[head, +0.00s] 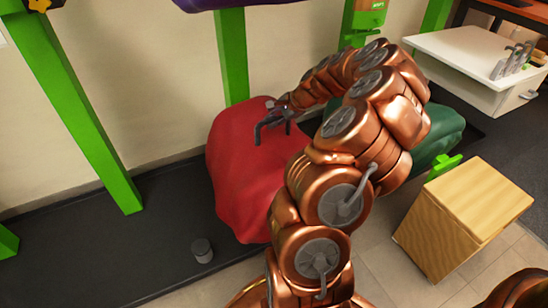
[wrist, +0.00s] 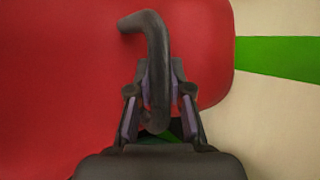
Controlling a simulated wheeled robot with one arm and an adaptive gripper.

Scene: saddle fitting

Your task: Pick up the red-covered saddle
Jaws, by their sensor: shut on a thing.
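The red-covered saddle (head: 240,170) sits low on the dark floor strip against the wall, left of my arm in the head view. Its red cover fills most of the left of the wrist view (wrist: 60,90). A dark curved handle (wrist: 157,60) stands out over the cover. My gripper (wrist: 160,100) has its fingers closed around the handle's lower part. In the head view my gripper (head: 283,115) is at the top of the red cover. My arm hides the saddle's right side, and where the handle joins the saddle is hidden.
A green-covered shape (head: 436,138) lies right of my arm. A wooden box (head: 477,205) with a green handle stands at the right. Green posts (head: 85,110) rise at the left and behind the saddle. A small grey cylinder (head: 202,250) sits on the dark strip. A white cabinet (head: 475,65) is at the back right.

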